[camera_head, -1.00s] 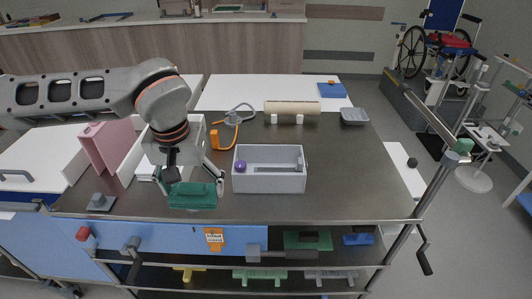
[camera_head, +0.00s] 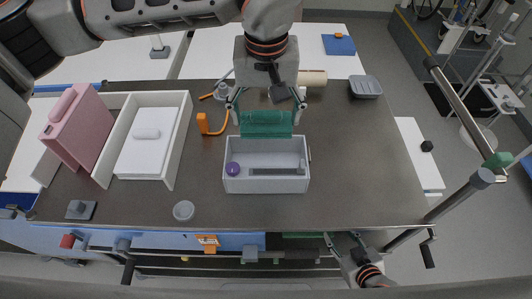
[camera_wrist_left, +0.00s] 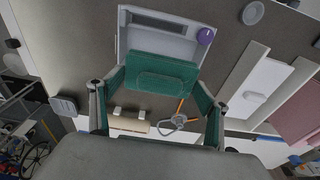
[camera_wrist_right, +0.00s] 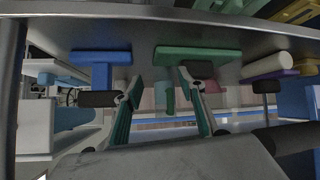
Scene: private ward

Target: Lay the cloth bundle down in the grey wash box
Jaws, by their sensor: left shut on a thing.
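The green cloth bundle (camera_head: 265,124) is held in my left gripper (camera_head: 266,110), at the back edge of the grey wash box (camera_head: 266,187). In the left wrist view the bundle (camera_wrist_left: 160,76) sits between the two fingers and overlaps the near rim of the box (camera_wrist_left: 148,41). Whether the bundle touches the rim I cannot tell. My right gripper (camera_head: 343,240) is low at the table's front edge; its fingers are apart and empty in the right wrist view (camera_wrist_right: 160,102).
A white tray (camera_head: 184,146) and pink folder (camera_head: 75,127) stand left. An orange item (camera_head: 203,123), a beige roll (camera_head: 312,78) and a grey dish (camera_head: 366,87) lie behind. The tabletop right of the box is bare.

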